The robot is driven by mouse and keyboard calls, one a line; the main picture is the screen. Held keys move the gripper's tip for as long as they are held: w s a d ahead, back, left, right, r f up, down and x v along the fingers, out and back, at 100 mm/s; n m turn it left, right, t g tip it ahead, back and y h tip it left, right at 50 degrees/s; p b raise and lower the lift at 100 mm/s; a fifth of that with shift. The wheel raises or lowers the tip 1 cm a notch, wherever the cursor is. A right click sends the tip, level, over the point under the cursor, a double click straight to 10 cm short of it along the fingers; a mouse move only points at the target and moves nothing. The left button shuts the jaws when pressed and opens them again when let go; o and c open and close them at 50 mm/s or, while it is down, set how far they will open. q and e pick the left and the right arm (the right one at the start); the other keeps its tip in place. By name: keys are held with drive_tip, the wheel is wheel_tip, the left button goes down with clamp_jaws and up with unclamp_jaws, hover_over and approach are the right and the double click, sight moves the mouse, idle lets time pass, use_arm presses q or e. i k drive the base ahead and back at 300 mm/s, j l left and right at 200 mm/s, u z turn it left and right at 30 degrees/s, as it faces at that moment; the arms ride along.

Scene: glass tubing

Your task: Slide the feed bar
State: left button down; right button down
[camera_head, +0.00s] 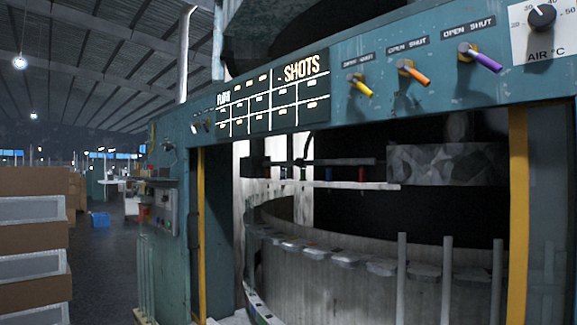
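Neither of my grippers is in view. No part is labelled as the feed bar, and I cannot tell for sure which part it is. A pale horizontal bar (345,185) runs across the inside of the teal machine (185,165), with small coloured pieces above it. A dark horizontal rod (340,161) lies just above that bar. Three pale upright rods (447,280) stand at the lower right of the opening; their lower ends are cut off by the picture.
The machine's front beam carries yellow (362,87), orange (413,73) and purple (482,59) levers, a dial (541,17) and a SHOTS board (272,95). Yellow posts (518,210) edge the opening. A round drum (330,275) sits inside. Stacked boxes (35,240) stand left; floor shows between.

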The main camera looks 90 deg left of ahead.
sight(301, 162)
drive_tip(key=u, duration=2.55)
drive_tip(key=i+j+z, duration=0.15)
drive_tip(key=i+z, duration=0.3)
drive_tip(key=i+j+z, duration=0.2)
drive_tip(key=z, duration=0.3)
drive_tip(key=i+j, duration=0.3)
drive_tip(key=i+j+z, duration=0.1)
drive_tip(key=i+j, duration=0.2)
drive_tip(key=j, duration=0.2)
drive_tip(key=i+j, duration=0.25)
drive_tip(key=j, duration=0.15)
